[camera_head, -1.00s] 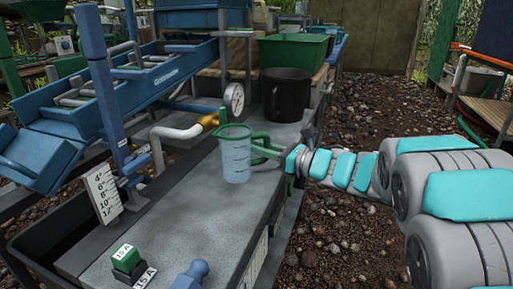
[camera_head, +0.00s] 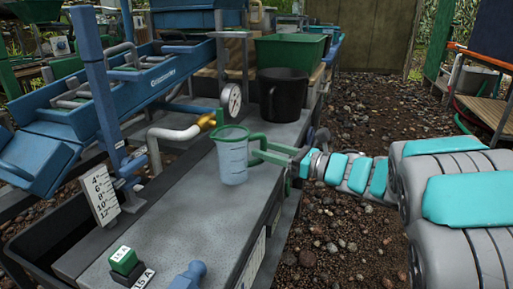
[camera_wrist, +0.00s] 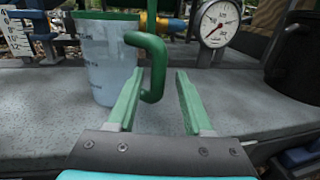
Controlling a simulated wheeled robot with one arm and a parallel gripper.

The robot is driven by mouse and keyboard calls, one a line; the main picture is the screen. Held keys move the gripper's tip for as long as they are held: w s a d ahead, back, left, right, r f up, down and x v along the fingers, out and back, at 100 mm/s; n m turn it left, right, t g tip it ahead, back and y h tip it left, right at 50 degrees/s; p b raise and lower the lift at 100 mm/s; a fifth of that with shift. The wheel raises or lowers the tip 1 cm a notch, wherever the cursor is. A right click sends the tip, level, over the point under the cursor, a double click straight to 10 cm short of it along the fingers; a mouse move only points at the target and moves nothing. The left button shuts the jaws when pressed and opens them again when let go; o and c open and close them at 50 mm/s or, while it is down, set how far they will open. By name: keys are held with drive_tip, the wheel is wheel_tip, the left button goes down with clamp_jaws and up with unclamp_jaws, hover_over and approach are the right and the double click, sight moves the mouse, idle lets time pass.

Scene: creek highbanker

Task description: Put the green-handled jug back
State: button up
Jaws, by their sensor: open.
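The green-handled jug (camera_head: 232,157) is a clear measuring jug with a green rim and handle, standing upright on the grey bench top (camera_head: 180,220). In the wrist view the jug (camera_wrist: 106,62) is at the left, and its green handle (camera_wrist: 158,68) points toward my gripper. My gripper (camera_head: 268,150) is open at the bench's right edge, right of the jug. In the wrist view the green fingers of my gripper (camera_wrist: 158,90) are apart, with the handle's lower end just beyond or beside the left finger. I cannot tell whether they touch.
A black mug-like pot (camera_head: 284,95) stands behind the jug. A dial gauge (camera_head: 231,98) and a pipe with a yellow fitting (camera_head: 180,132) are behind left. The bench front is mostly clear.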

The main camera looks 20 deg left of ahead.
drive_tip(key=v, duration=0.8)
